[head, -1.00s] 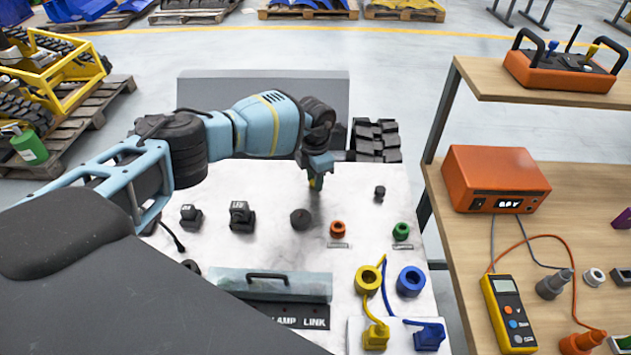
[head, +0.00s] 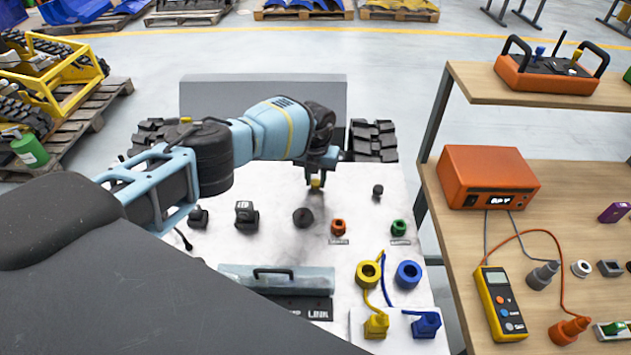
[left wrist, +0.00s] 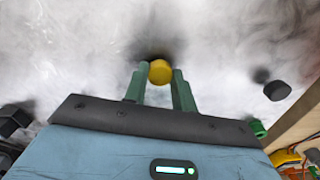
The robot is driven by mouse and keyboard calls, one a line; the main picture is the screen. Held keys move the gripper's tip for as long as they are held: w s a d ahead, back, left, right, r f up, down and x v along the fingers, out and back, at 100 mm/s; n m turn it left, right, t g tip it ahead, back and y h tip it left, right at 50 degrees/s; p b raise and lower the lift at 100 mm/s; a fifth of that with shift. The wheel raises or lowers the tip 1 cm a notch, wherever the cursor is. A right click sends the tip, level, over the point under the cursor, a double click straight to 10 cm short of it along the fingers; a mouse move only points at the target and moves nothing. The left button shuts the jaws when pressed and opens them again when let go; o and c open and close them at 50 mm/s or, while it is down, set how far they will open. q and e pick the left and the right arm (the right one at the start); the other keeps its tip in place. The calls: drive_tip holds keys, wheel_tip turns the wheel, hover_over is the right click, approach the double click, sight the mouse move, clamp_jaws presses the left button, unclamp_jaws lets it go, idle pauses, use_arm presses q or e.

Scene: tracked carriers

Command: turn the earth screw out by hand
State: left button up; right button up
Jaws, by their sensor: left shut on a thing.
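The yellow round head of the earth screw (left wrist: 160,72) sits between the two green fingers of my left gripper (left wrist: 162,74) in the left wrist view. The gripper is shut on it. In the head view my left gripper (head: 316,178) points down at the far part of the pale carrier top (head: 350,200), with a bit of the yellow screw (head: 315,184) showing at its tip. The fingers hide most of the screw there. I cannot tell whether its shank is still in the carrier top. My right gripper is not in view.
A black round knob (head: 303,217), a small black knob (head: 377,191), a red socket (head: 338,227) and a green socket (head: 398,228) stand around the gripper. Yellow (head: 368,274) and blue (head: 408,274) rings lie nearer. A wooden bench (head: 440,180) with a multimeter (head: 501,303) is at right.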

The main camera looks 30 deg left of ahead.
use_arm(q)
drive_tip(key=shift+r+n, duration=0.1)
drive_tip(key=shift+n, duration=1)
drive_tip(key=n, duration=0.2)
drive_tip(key=shift+n+p, duration=0.3)
drive_tip(key=shift+p, duration=0.1)
drive_tip(key=n, duration=0.2)
drive_tip(key=shift+n, duration=1.4)
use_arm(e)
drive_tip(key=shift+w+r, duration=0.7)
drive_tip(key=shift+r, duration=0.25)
use_arm(q)
drive_tip(key=shift+f, duration=0.2)
